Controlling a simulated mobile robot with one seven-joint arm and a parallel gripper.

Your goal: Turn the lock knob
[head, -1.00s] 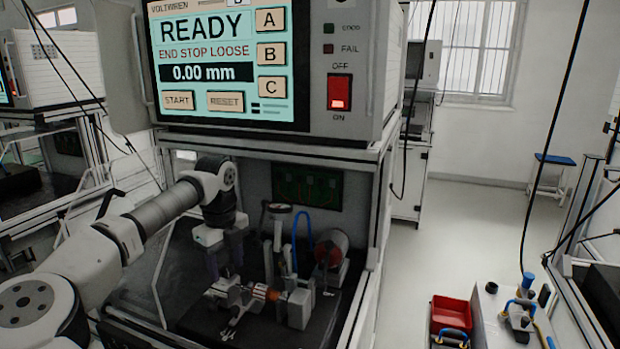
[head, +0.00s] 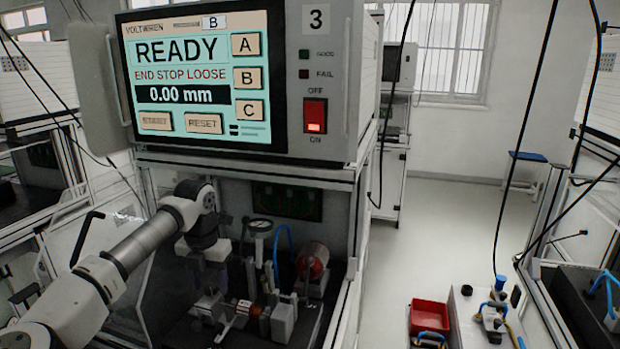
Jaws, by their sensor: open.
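My gripper (head: 211,277) hangs pointing down over the left part of the test fixture, inside the bench enclosure. Its two fingers are apart, and I see nothing held between them. Below and just right of it is a copper-coloured stator part (head: 240,309) in a light metal holder (head: 283,322). A light metal piece (head: 207,303) of the fixture lies just under the fingers; the gap is hard to judge. I cannot single out the lock knob; it is too small or hidden among the fixture parts. The screen (head: 196,80) reads READY, END STOP LOOSE, 0.00 mm.
A dial gauge (head: 260,226) on a post, a blue hose (head: 282,247) and a red round part (head: 314,259) stand right of my gripper. The enclosure's front post (head: 345,285) is farther right.

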